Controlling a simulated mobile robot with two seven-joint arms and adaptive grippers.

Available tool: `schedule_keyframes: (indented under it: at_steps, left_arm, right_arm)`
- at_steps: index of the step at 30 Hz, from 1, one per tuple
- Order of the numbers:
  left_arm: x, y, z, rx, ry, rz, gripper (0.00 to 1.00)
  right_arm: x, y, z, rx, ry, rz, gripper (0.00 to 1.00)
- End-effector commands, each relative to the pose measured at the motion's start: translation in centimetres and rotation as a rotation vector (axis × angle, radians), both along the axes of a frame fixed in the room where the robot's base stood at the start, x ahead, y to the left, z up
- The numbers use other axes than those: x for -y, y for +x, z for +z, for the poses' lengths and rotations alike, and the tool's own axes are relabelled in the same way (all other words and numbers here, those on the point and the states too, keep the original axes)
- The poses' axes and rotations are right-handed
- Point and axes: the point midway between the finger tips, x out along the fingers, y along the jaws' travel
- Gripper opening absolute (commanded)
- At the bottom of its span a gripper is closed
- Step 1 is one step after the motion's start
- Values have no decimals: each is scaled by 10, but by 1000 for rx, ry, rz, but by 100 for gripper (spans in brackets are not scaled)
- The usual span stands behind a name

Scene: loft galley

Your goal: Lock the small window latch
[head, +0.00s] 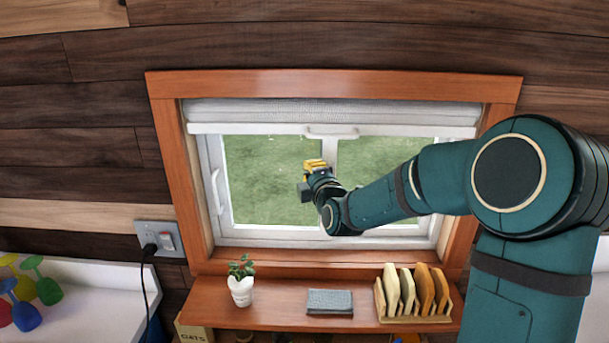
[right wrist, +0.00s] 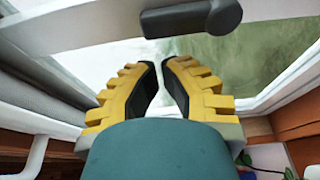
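The window (head: 270,180) has two panes in white sashes, with a white upright between them. In the right wrist view a dark grey latch bar (right wrist: 190,18) sits on that white upright. In the head view I cannot make the latch out; my right arm covers that area. My right gripper (head: 314,164) is in front of the window near the upright. In the right wrist view its yellow fingers (right wrist: 161,66) have black pads with a narrow empty gap between them. The latch lies beyond the fingertips, apart from them in the picture. My left gripper is out of view.
An orange-brown frame (head: 170,150) surrounds the window, with a rolled blind (head: 330,112) at the top. The shelf (head: 280,312) below holds a potted plant (head: 241,285), a grey block (head: 330,302) and a rack (head: 415,315) of boards. A wall outlet (head: 158,238) is left.

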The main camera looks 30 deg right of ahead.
Motion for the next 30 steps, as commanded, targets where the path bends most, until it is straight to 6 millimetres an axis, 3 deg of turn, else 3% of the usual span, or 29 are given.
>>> schedule_keyframes:
  at_steps: [6,17,30]
  left_arm:
    - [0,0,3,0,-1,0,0]
    - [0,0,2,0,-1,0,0]
    - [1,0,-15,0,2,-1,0]
  right_arm:
    - [12,-8,0,-1,-1,0,0]
    - [12,-8,0,0,0,1,0]
    - [14,0,1,37,58,1,0]
